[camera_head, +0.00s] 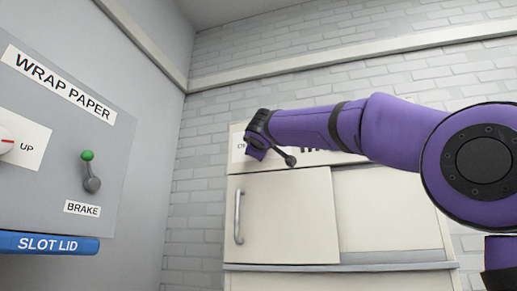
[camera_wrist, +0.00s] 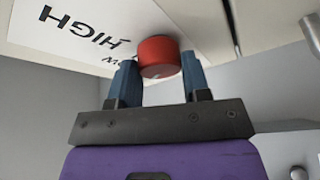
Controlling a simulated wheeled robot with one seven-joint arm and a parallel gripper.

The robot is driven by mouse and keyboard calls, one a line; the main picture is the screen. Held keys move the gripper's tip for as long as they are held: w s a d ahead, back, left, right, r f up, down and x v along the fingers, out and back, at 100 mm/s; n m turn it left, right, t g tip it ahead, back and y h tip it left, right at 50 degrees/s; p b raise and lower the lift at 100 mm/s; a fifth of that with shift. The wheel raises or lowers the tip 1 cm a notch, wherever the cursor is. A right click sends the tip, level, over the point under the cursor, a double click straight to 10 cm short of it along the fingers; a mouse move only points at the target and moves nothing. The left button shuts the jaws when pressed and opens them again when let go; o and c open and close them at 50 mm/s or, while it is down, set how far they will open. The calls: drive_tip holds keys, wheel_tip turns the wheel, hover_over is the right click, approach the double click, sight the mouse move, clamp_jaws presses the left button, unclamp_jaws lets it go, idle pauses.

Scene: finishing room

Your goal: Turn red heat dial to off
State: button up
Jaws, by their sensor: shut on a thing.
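The red heat dial (camera_wrist: 158,56) is a short red cylinder on a white label plate in the wrist view. The plate (camera_wrist: 88,25) reads HIGH, with a partly hidden word ending in W beside the dial. My gripper (camera_wrist: 160,68) has its two blue fingers on either side of the dial and is shut on it. The dial's pointer mark cannot be read clearly. In the head view my gripper (camera_head: 256,150) is at the upper left of the cream cabinet, and my arm hides the dial and most of the lettering there.
The cream cabinet (camera_head: 283,222) has a door with a vertical handle (camera_head: 238,216) below my gripper. On the left wall is a WRAP PAPER panel (camera_head: 55,130) with a red-and-white UP dial (camera_head: 5,141), a green-tipped BRAKE lever (camera_head: 90,172) and a blue SLOT LID (camera_head: 48,244).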

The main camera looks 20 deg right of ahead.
drive_tip(key=n+g, duration=0.1)
drive_tip(key=n, duration=0.2)
drive_tip(key=n+g+y, duration=0.1)
drive_tip(key=n, duration=0.2)
drive_tip(key=shift+r+g, duration=0.1)
drive_tip(key=shift+g, duration=0.2)
drive_tip(key=shift+n, duration=0.4)
drive_tip(key=o, duration=0.9)
drive_tip(key=v, duration=1)
drive_tip(key=shift+s+a+r, duration=0.1)
drive_tip(key=shift+s+r, duration=0.05)
drive_tip(key=shift+s, duration=0.25)
